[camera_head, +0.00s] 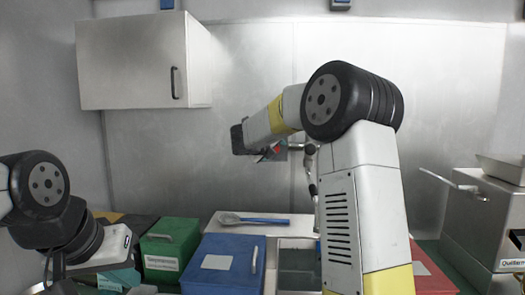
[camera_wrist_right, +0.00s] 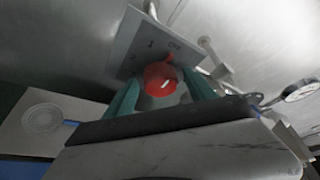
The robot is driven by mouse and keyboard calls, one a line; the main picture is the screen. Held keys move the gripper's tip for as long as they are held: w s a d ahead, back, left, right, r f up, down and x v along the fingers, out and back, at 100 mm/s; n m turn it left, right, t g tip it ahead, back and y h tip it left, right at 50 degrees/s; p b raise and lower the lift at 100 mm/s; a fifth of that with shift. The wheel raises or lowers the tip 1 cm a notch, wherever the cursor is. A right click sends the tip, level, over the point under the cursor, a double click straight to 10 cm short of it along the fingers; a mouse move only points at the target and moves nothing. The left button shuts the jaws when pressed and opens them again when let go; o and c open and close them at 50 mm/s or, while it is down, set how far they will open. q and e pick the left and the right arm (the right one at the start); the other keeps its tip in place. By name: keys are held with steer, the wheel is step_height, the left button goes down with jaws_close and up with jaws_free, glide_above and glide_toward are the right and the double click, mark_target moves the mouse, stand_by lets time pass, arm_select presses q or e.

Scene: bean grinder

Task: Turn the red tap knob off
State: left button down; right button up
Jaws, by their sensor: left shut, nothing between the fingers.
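The red tap knob (camera_wrist_right: 160,80) is in front of a grey plate on the metal wall in the right wrist view. In the head view a small bit of the red knob (camera_head: 277,150) shows beyond my right arm. My right gripper (camera_wrist_right: 163,88) has its two teal fingers apart, one on each side of the knob. I cannot tell whether either finger touches it. In the head view the right gripper is mostly hidden by its own wrist. My left gripper (camera_head: 121,277) is low at the left, shut and empty, away from the knob.
A grey pipe (camera_head: 296,147) runs beside the knob. Below are a sink (camera_head: 297,262), a blue box (camera_head: 224,262) and a green box (camera_head: 168,248). A blue-handled utensil (camera_head: 255,220) lies behind the blue box. A metal machine (camera_head: 485,215) stands at right. A cabinet (camera_head: 140,60) hangs upper left.

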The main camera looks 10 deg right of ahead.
steer(key=v, duration=0.7)
steer(key=shift+s+a, duration=0.25)
steer(key=shift+s, duration=0.05)
steer(key=shift+r, duration=0.25)
steer(key=s+a+r+n+t+y, duration=0.4)
steer(key=s+a+n+y, duration=0.5)
steer(key=n, duration=0.9)
steer(key=s+d+f+n+g, duration=0.1)
steer(key=s+f+n+g, duration=0.2)
steer(key=s, duration=0.6)
steer(key=s+d+f+n+g, duration=0.2)
steer(key=s+f+n+g, duration=0.2)
steer(key=s+f+n, duration=0.3)
steer(key=s+d+f+n+g+y, duration=0.1)
steer(key=s+d+f+n+g, duration=0.1)
steer(key=s+f+n, duration=0.3)
steer(key=s+f+g, duration=0.1)
steer(key=s+f, duration=0.3)
steer(key=s, duration=0.3)
steer(key=shift+d+n, duration=0.2)
steer(key=shift+n, duration=0.2)
